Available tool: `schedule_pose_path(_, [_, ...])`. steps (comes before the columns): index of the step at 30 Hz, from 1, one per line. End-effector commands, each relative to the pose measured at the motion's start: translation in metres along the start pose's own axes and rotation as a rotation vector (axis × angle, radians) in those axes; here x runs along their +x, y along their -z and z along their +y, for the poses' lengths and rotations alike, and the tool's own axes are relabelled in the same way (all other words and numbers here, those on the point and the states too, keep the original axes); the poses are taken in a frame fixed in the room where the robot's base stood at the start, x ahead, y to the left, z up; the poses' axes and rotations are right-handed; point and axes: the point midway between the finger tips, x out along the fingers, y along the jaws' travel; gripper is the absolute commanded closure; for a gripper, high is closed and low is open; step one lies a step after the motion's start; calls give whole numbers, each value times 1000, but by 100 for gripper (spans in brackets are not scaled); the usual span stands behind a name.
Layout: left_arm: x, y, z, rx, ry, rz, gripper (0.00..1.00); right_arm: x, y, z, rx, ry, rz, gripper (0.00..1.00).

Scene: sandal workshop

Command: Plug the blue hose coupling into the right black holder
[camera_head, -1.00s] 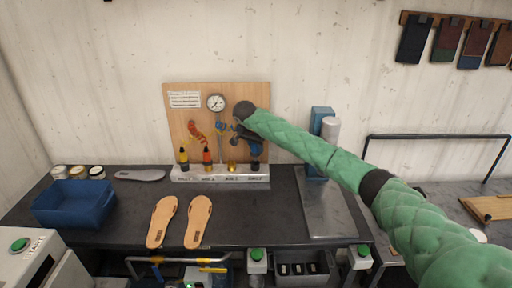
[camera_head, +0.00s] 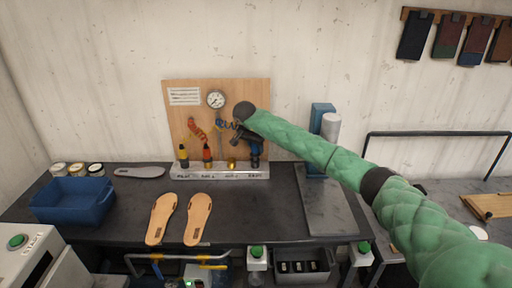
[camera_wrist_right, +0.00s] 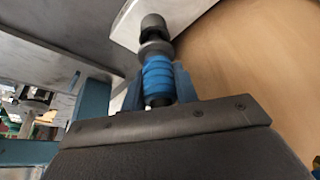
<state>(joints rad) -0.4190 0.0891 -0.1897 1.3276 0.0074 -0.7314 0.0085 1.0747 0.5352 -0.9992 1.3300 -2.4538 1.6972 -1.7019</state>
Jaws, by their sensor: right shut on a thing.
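The blue hose coupling (camera_wrist_right: 158,75) is held between the blue fingers of my right gripper (camera_wrist_right: 160,92) in the right wrist view. Its far end lines up with the dark holder (camera_wrist_right: 153,28) and seems to meet it. I cannot tell how deep it sits. In the head view my right gripper (camera_head: 254,148) is over the right black holder (camera_head: 255,164), at the right end of the grey block. The gripper and arm partly hide the coupling there. My left gripper is out of view.
The wooden board (camera_head: 180,120) carries a gauge (camera_head: 216,100) and an orange coiled hose (camera_head: 196,130). A brass-coloured holder (camera_head: 232,165) stands just left of the black one. A metal plate (camera_head: 330,205) lies to the right. Two sandal soles (camera_head: 197,218) and a blue bin (camera_head: 72,203) are left.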

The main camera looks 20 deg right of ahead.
Motion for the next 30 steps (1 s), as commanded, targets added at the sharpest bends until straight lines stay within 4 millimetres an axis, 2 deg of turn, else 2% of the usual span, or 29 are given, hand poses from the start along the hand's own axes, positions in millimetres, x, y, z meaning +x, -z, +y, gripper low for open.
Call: schedule_pose_path(30, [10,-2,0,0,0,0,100,15,-6,0,0,0,0,96])
